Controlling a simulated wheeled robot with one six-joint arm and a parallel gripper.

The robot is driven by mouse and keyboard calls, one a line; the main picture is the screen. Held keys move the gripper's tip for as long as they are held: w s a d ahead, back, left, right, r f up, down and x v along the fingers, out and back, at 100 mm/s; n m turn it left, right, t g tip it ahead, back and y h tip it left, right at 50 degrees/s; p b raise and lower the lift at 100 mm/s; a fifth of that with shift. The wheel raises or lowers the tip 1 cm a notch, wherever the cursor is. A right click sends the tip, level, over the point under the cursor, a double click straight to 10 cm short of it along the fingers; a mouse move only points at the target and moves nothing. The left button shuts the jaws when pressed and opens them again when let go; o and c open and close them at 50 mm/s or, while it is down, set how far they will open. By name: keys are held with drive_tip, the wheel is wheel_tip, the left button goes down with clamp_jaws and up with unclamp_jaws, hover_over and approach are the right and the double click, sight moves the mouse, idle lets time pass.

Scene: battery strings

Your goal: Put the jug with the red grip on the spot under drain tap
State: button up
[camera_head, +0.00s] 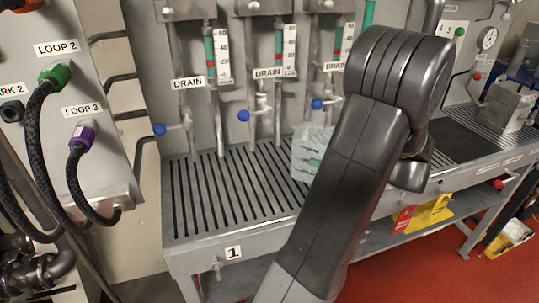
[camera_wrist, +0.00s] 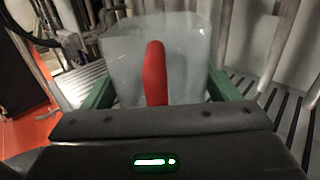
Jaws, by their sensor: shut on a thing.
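The jug (camera_wrist: 120,52) is a pale translucent vessel with an upright red grip (camera_wrist: 155,75) facing the wrist camera. My gripper (camera_wrist: 161,88) has its green fingers along both sides of the jug and is shut on it. In the head view the jug (camera_head: 309,140) shows just left of my arm, over the slotted bench top (camera_head: 225,196); its right part and the red grip are hidden. I cannot tell whether its base touches the slats. Drain taps with blue knobs hang along the back wall: a left one (camera_head: 160,130), a middle one (camera_head: 243,116) and a right one (camera_head: 316,104) nearest the jug.
The slatted top left of the jug is clear. Drain pipes and gauges (camera_head: 290,50) line the back. A left panel carries black hoses (camera_head: 36,150). A yellow sign (camera_head: 430,212) hangs below the bench's front edge. A grey block (camera_head: 508,107) stands at the right.

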drive_tip(key=shift+f+b+x, duration=0.2)
drive_tip(key=shift+f+x, duration=0.4)
drive_tip(key=shift+x, duration=1.85)
drive_tip(key=shift+f+b+x, duration=0.15)
drive_tip(key=shift+f+x, duration=0.4)
drive_tip(key=shift+x, duration=1.95)
drive_tip(key=shift+f+b+x, duration=0.2)
drive_tip(key=shift+f+x, duration=0.4)
drive_tip(key=shift+x, duration=1.85)
drive_tip(key=shift+f, duration=0.1)
drive_tip(key=o, duration=1)
drive_tip(key=shift+f, duration=0.1)
drive_tip(key=shift+o, duration=0.2)
drive_tip(key=shift+s+d+r, duration=0.1)
drive_tip(key=shift+d+r, duration=0.05)
drive_tip(key=shift+r, duration=0.05)
drive_tip(key=v, duration=1.1)
drive_tip(key=shift+s+d, duration=0.15)
drive_tip(key=shift+d, duration=0.2)
